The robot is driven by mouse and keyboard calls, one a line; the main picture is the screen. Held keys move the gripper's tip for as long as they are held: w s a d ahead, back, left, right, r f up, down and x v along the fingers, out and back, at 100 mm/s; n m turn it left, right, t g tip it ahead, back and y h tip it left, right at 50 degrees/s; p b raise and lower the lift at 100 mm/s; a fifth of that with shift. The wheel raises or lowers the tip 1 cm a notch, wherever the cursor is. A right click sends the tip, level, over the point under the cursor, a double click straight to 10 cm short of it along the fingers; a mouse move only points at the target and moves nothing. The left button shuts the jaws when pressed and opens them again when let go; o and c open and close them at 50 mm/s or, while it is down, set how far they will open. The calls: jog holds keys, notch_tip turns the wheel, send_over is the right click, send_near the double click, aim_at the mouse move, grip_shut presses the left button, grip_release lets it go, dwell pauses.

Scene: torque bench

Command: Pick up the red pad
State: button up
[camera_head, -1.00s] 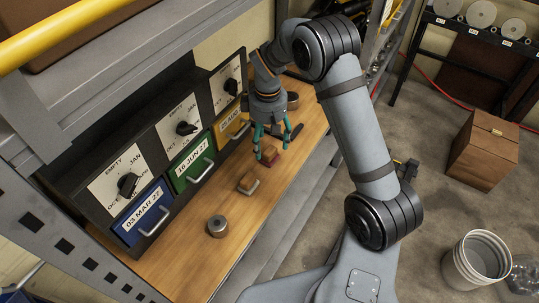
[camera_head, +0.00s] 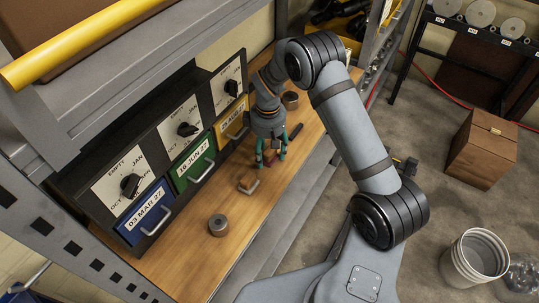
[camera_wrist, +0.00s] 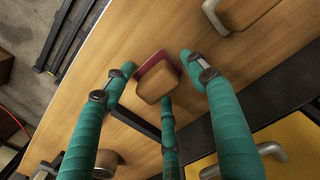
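The red pad (camera_wrist: 153,66) shows in the wrist view as a dark red slab on the bench, with a tan block (camera_wrist: 158,88) over part of it. In the head view the red pad (camera_head: 268,160) is mostly hidden behind my fingers. My gripper (camera_wrist: 157,68) has three teal fingers spread apart around the pad and block. Two fingertips are on either side and the third is at the near edge of the block, with no clear grip seen. In the head view my gripper (camera_head: 271,155) points down, low over the bench.
A second tan block with a metal handle (camera_head: 248,184) lies nearby. Metal cylinders stand in front (camera_head: 218,225) and behind (camera_head: 290,100). A dark bar (camera_head: 296,131) lies close to my fingers. Drawers with handles, blue (camera_head: 145,213), green (camera_head: 194,163) and yellow (camera_head: 233,126), line the left.

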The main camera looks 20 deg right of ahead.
jog(key=c, duration=1)
jog(key=shift+r, duration=0.5)
jog(key=r, duration=0.1)
jog(key=d+r+b, duration=0.1)
jog(key=r, duration=0.1)
jog(key=shift+s+r, duration=0.2)
jog(key=shift+r, duration=0.1)
jog(key=s+d+r, duration=0.2)
jog(key=s+d+r+b, duration=0.1)
jog(key=s+d+r, duration=0.1)
jog(key=d, duration=0.1)
jog(key=s+d+r+b, duration=0.1)
jog(key=s+d+r, duration=0.1)
jog(key=d, duration=0.1)
jog(key=shift+s+d+r, duration=0.2)
jog(key=shift+d+r, duration=0.05)
jog(key=o, duration=0.6)
jog(key=c, duration=0.4)
